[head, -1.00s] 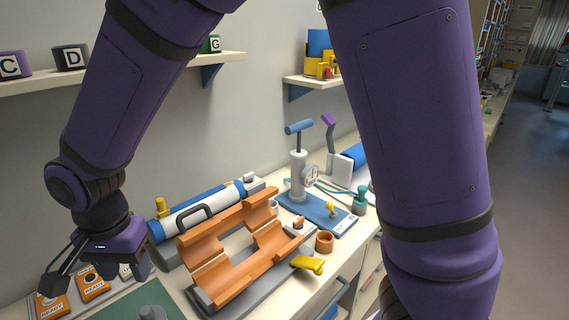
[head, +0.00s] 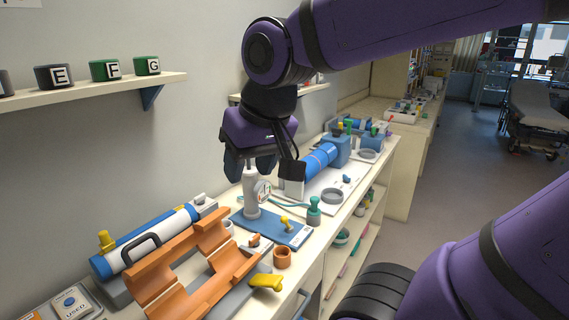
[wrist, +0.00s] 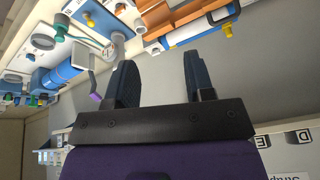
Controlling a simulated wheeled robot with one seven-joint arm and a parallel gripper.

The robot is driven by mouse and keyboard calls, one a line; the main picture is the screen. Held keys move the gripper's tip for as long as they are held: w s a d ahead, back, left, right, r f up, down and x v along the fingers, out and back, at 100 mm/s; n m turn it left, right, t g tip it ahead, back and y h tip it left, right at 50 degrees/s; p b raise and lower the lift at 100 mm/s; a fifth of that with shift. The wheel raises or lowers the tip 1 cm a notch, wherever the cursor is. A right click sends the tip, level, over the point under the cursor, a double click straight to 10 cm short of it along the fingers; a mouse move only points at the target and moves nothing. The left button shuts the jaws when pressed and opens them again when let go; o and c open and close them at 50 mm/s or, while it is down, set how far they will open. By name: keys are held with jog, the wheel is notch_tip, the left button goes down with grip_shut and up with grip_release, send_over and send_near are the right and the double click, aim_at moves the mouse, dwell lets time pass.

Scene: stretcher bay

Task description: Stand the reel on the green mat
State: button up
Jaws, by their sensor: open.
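My gripper (head: 250,168) is open and empty, high over the bench beside the wall, above a white hand pump with a gauge (head: 252,196). In the wrist view the two dark fingers (wrist: 160,60) stand apart with nothing between them. The pump also shows in the wrist view (wrist: 118,42), beyond the left finger. The green mat is in neither current view. I cannot make out a reel for certain in either view.
An orange cradle (head: 185,271) and a blue-and-white cylinder (head: 155,237) fill the near bench. A blue board (head: 290,232), an orange cup (head: 282,257) and a large blue cylinder (head: 320,160) lie further along. A wall shelf (head: 100,90) holds lettered blocks. Open floor (head: 450,170) lies right.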

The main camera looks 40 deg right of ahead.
jog(key=shift+n+t+h, duration=0.3)
jog(key=shift+n+t, duration=0.1)
jog(key=shift+n, duration=0.1)
jog(key=s+d, duration=0.2)
jog(key=s, duration=0.1)
jog(key=s+d, duration=0.1)
jog(key=shift+s+d+r, duration=0.2)
jog(key=shift+s+r, duration=0.05)
jog(key=shift+s, duration=0.05)
dwell(0.5)
